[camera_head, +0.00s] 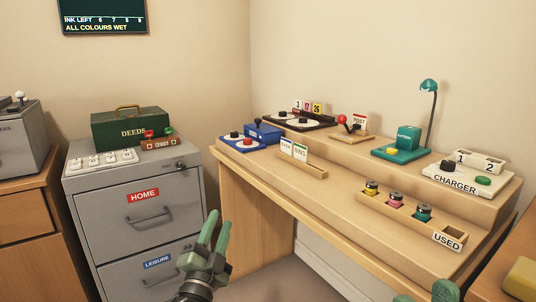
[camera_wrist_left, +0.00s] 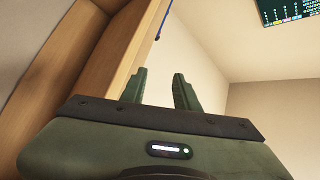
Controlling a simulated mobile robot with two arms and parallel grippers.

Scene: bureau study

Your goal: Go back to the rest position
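My left gripper (camera_head: 218,220) is raised in front of the desk's left end, between the desk and the grey filing cabinet. Its two green fingers point up and stand apart. In the left wrist view the fingers (camera_wrist_left: 160,85) show a gap with nothing between them. The gripper touches nothing that I can see. Green parts that look like my right gripper (camera_head: 425,293) peek in at the bottom edge of the head view. The rest of it is cut off, so I cannot tell its opening.
The wooden desk (camera_head: 300,187) carries a charger (camera_head: 470,181), a teal lamp (camera_head: 429,88) and a rack (camera_head: 400,214) with ink pots. The filing cabinet (camera_head: 125,185) holds a green deeds box (camera_head: 130,129). A yellow item (camera_head: 521,277) lies at bottom right.

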